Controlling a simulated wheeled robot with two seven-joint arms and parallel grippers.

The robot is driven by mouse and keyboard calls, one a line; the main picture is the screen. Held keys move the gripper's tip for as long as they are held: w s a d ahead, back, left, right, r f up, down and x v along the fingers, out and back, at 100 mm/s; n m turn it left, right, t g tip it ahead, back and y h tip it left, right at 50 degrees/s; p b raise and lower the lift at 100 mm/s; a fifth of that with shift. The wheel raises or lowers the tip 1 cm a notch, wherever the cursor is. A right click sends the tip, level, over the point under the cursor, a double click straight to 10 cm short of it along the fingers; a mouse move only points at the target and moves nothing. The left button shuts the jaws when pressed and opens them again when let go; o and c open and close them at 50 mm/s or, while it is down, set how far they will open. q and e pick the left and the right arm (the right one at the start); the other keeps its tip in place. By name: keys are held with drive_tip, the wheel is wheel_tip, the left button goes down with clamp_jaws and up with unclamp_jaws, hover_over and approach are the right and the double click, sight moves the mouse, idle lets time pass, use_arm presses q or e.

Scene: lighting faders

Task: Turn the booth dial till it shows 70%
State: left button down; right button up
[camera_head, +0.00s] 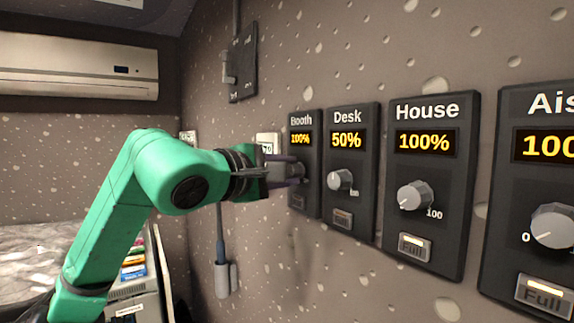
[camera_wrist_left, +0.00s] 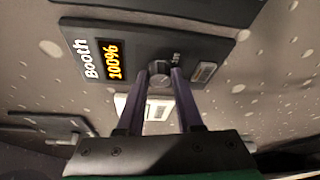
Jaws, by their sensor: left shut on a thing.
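The booth panel (camera_head: 301,120) is a dark plate on the wall, left of the other dial panels. Its display (camera_head: 300,139) reads 100%, and the same reading shows in the left wrist view (camera_wrist_left: 115,60). The booth dial (camera_wrist_left: 160,80) is a grey knob below the display. My left gripper (camera_head: 296,171) reaches it from the left, and in the left wrist view its two fingers (camera_wrist_left: 160,84) are shut on the knob from both sides. In the head view the gripper hides most of the knob. My right gripper is not in view.
Further right on the wall are the Desk panel (camera_head: 348,115) at 50%, the House panel (camera_head: 432,250) at 100% and an Aisle-like panel (camera_head: 510,190), cut off by the edge. A dark switch box (camera_head: 243,65) hangs up left. An air conditioner (camera_head: 80,68) is at far left.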

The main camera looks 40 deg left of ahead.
use_arm(q)
drive_tip(key=n+p, duration=0.1)
drive_tip(key=n+g+p, duration=0.1)
drive_tip(key=n, duration=0.1)
drive_tip(key=shift+a+r+h, duration=0.1)
drive_tip(key=shift+r+h, duration=0.15)
drive_tip(key=shift+h, duration=0.05)
drive_tip(key=n+g+h+p, duration=0.1)
drive_tip(key=n, duration=0.1)
drive_tip(key=shift+a+n+p, duration=0.1)
drive_tip(key=shift+n+p, duration=0.2)
drive_tip(key=n+g+h, duration=0.1)
drive_tip(key=n, duration=0.1)
drive_tip(key=shift+w+a+n+h+p, duration=0.1)
drive_tip(key=shift+n+h+p, duration=0.2)
drive_tip(key=shift+h+p, duration=0.1)
drive_tip(key=shift+a+n+g+h, duration=0.15)
drive_tip(key=shift+n+g+h, duration=0.55)
drive_tip(key=shift+n, duration=0.5)
drive_tip(key=shift+w+a+n+h, duration=0.1)
drive_tip(key=shift+n+h, duration=0.9)
drive_tip(key=shift+n, duration=0.2)
drive_tip(key=shift+a+f+n+h+b, duration=0.15)
drive_tip(key=shift+n+h+b, duration=1.05)
drive_tip(key=shift+n, duration=0.85)
drive_tip(key=shift+a+f+n+h+b, duration=0.15)
drive_tip(key=shift+n+h+b, duration=1)
drive_tip(key=shift+n, duration=0.9)
